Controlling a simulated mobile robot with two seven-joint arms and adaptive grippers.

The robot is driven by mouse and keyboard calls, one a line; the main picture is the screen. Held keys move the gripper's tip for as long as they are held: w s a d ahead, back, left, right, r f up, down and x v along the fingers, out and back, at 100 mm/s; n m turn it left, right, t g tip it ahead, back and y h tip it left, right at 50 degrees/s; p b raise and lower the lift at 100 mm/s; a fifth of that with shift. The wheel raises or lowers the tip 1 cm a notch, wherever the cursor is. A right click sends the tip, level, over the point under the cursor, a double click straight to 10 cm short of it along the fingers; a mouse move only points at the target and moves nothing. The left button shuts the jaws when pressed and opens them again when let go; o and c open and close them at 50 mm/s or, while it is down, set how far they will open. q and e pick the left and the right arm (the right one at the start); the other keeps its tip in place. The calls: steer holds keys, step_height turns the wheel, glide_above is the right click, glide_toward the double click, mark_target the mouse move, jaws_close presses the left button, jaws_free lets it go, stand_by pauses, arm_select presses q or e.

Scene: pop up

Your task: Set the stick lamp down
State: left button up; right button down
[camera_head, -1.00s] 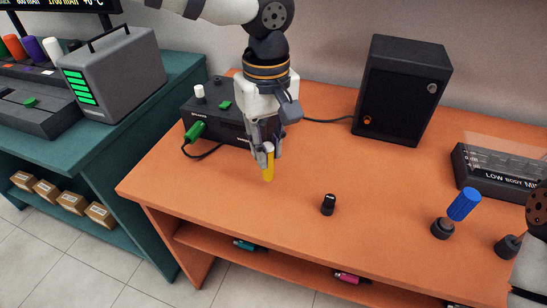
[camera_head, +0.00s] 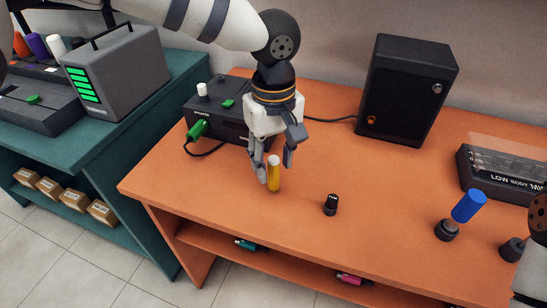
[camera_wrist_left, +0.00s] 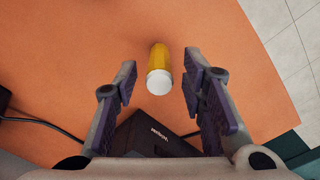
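The stick lamp (camera_head: 274,175), a yellow cylinder with a white top, stands upright on the orange table (camera_head: 330,160) in the head view. My left gripper (camera_head: 274,172) is open above and around it, one finger to each side. In the left wrist view the lamp (camera_wrist_left: 158,70) lies in the gap between the spread fingertips, with clear space to both fingers. The gripper (camera_wrist_left: 158,75) holds nothing. Only a part of my right arm shows at the right edge of the head view; its gripper is not visible.
A black device (camera_head: 220,118) with a green plug stands behind the gripper, its cable on the table. A small black cap (camera_head: 331,204) stands right of the lamp. A blue stick (camera_head: 468,206) leans in a dark base further right. A black box (camera_head: 408,90) stands at the back.

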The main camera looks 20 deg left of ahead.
arm_select(q)
step_height(320, 180, up, 12)
steer(key=shift+r+p, duration=0.15)
steer(key=shift+p, duration=0.15)
arm_select(e)
steer(key=shift+w+r, duration=0.4)
